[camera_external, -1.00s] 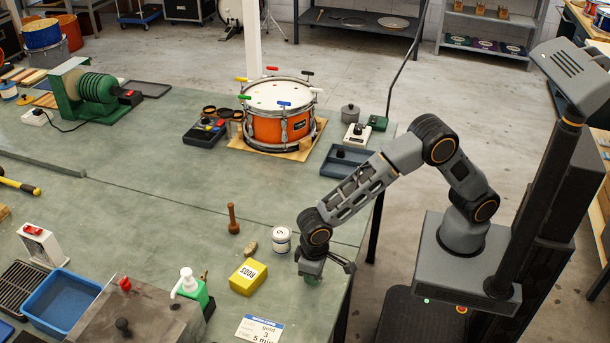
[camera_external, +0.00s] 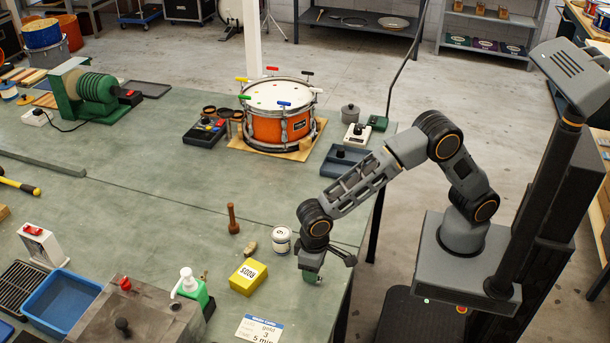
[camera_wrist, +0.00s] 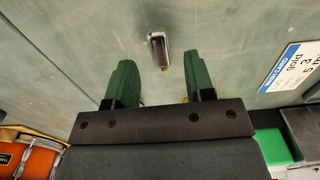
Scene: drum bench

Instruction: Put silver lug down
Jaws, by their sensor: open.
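A white tin (camera_external: 281,240) and a yellow box (camera_external: 248,277) stand left of my gripper. A white-and-blue card (camera_external: 260,329) lies nearer the front, also seen in the wrist view. The orange drum (camera_external: 281,122) stands farther back.

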